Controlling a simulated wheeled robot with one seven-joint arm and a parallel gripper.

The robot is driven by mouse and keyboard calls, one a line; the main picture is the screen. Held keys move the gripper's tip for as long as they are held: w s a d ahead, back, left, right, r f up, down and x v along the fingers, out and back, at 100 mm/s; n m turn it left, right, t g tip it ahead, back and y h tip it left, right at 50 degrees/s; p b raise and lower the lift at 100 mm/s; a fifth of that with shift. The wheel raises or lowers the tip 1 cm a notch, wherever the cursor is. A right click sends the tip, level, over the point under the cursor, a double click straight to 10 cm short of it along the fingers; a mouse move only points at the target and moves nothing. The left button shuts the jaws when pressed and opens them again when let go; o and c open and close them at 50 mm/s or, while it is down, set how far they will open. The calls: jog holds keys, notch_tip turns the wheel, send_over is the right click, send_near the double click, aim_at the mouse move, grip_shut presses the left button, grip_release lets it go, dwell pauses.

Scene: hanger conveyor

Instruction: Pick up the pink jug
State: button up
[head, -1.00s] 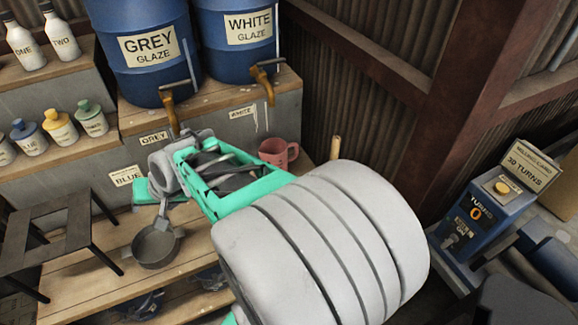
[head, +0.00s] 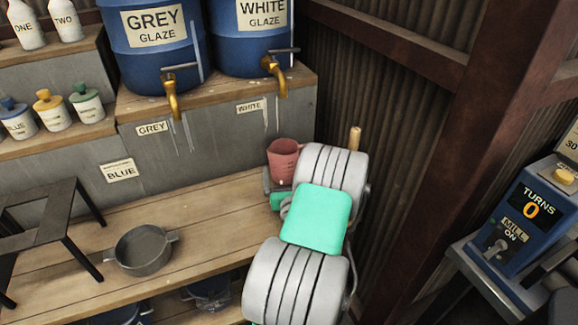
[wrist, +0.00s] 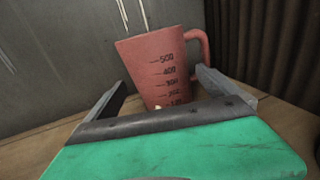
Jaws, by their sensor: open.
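The pink jug (head: 284,158) stands upright at the back of the wooden bench, near the corner. My arm partly hides its lower part in the head view. In the wrist view the jug (wrist: 160,58) shows dark measuring marks facing me and its handle on the right. My gripper (wrist: 160,80) is open, with one finger on each side of the jug's lower part in the picture. I cannot tell whether the fingers touch it. The jug's base is hidden behind the gripper body.
A grey pan (head: 143,251) and a dark stool-like stand (head: 45,235) are on the bench to the left. Blue glaze barrels (head: 150,60) with brass taps stand on the shelf above. A corrugated wall (head: 390,110) is close on the right. The bench between pan and jug is clear.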

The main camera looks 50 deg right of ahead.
aim_at(283, 153)
jog(key=p+x, duration=0.1)
jog(key=x, duration=0.4)
jog(key=shift+w+d+r+p, duration=0.15)
jog(key=shift+d+r+p, duration=0.05)
jog(key=shift+d+p, duration=0.2)
jog(key=shift+r, duration=0.1)
jog(key=c, duration=1.8)
